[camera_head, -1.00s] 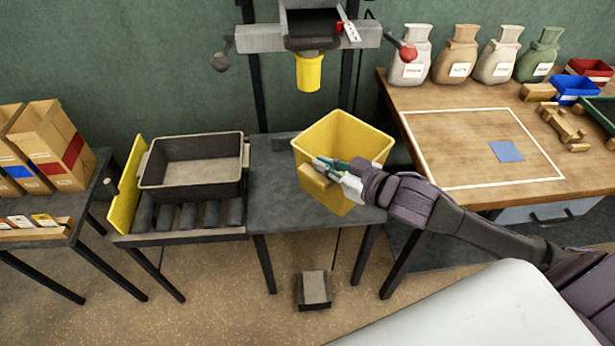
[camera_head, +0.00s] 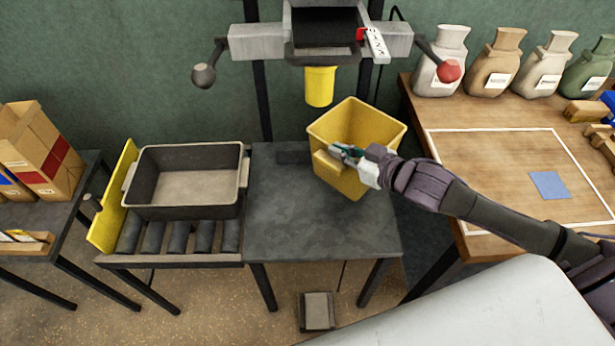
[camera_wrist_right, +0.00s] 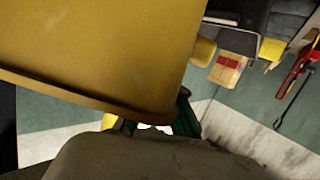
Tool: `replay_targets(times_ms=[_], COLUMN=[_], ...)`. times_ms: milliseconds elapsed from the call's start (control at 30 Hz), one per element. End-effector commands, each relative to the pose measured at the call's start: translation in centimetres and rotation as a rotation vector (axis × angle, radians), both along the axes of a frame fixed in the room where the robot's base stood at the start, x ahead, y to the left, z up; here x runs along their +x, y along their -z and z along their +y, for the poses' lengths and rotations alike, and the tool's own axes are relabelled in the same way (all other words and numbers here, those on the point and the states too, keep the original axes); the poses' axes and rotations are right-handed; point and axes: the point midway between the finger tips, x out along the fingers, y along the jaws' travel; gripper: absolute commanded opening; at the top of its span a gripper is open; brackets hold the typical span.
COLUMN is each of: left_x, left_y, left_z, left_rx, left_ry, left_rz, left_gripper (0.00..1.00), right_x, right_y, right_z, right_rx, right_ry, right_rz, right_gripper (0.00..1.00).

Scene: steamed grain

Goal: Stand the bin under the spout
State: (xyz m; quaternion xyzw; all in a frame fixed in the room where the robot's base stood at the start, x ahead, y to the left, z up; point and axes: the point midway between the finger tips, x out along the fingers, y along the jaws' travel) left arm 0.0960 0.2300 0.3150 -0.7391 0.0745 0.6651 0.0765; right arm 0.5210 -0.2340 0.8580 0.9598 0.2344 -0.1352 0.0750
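The yellow bin (camera_head: 345,185) is open at the top and looks slightly turned. It is over the back right part of the dark stand (camera_head: 310,220), below and to the right of the yellow spout (camera_head: 320,88). I cannot tell whether its base touches the stand. My right gripper (camera_head: 345,154) is shut on the block-like grip on the bin's front side. In the right wrist view the bin (camera_wrist_right: 90,45) fills the upper left, and the fingers are partly hidden. My left gripper is not in view.
A dark tray (camera_head: 185,205) sits on rollers left of the stand, beside an upright yellow plate (camera_head: 115,195). A lever with a red knob (camera_head: 448,71) hangs right of the hopper. Sacks (camera_head: 495,68) stand on the wooden bench (camera_head: 490,180) at right. The stand's front is clear.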

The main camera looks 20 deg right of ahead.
Motion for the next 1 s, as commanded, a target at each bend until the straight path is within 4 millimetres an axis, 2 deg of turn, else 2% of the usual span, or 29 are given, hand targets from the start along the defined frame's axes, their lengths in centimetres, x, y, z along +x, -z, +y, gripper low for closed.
replay_targets(times_ms=[33, 200, 400, 567, 800, 1000], left_x=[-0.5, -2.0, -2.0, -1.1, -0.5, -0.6], left_y=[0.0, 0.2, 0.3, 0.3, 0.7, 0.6], left_z=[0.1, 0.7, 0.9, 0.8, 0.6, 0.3], left_rx=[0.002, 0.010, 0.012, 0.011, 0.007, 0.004], left_ry=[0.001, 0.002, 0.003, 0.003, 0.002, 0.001], left_rz=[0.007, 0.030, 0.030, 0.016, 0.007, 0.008], left_gripper=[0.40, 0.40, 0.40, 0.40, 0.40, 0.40], right_x=[0.5, 1.5, 2.4, 2.6, 2.5, 2.5], right_y=[0.5, 2.9, 4.9, 5.8, 9.1, 9.4], right_z=[1.3, 5.1, 8.1, 8.7, 8.7, 8.7], right_rx=[0.010, 0.007, 0.002, -0.001, -0.001, 0.000], right_ry=[0.000, 0.000, 0.001, 0.001, 0.001, 0.000], right_rz=[-0.004, -0.003, -0.002, -0.002, -0.002, -0.002], right_gripper=[0.00, 0.00, 0.00, 0.00, 0.00, 0.00])
